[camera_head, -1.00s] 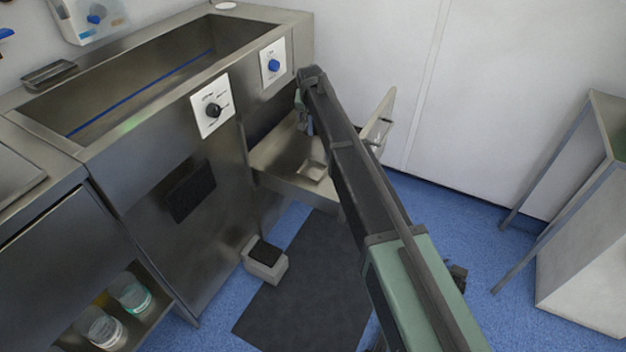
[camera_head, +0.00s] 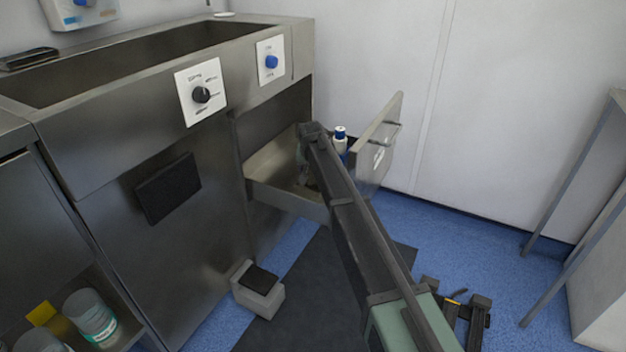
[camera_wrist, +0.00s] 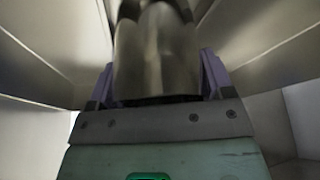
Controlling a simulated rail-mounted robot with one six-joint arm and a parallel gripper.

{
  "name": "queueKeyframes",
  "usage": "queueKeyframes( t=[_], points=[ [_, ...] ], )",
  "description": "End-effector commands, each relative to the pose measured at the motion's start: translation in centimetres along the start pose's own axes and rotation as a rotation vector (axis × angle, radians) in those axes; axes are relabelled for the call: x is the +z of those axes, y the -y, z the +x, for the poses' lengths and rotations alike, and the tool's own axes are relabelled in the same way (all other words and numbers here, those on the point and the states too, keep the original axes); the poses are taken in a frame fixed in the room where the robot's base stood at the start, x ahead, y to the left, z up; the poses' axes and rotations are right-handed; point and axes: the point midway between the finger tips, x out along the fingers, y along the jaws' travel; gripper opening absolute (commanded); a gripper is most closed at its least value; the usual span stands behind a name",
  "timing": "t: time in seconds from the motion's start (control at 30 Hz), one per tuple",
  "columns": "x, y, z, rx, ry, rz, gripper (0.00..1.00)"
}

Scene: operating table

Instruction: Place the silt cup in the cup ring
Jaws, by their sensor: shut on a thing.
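The silt cup, a shiny metal cylinder (camera_wrist: 157,55), stands between the two purple fingers of my gripper (camera_wrist: 158,75) in the wrist view. The gripper is shut on it. Metal walls rise on both sides of the cup in that view. In the head view, my arm reaches down into the open metal drawer (camera_head: 285,201) under the sink unit. The gripper and cup are mostly hidden there behind my arm. I cannot make out the cup ring in either view; the dark top of the wrist view beyond the cup is unclear.
The drawer's upright front panel (camera_head: 377,146) stands right of my arm. The sink unit (camera_head: 110,145) fills the left. A small foot pedal (camera_head: 258,289) is on the floor.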

Motion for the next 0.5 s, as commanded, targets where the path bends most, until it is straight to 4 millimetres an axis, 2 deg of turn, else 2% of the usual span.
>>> queueKeyframes(
  t=[0.03,0.2,0.4,0.43,0.5],
  points=[
    [0.58,0.00,1.39,0.000,0.000,0.000,0.43],
    [0.35,0.00,0.85,0.000,0.000,0.000,0.43],
    [0.55,0.00,1.35,0.000,0.000,0.000,0.43],
    [0.49,0.00,1.18,0.000,0.000,0.000,0.79],
    [0.48,0.00,1.14,0.000,0.000,0.000,0.90]
  ],
)
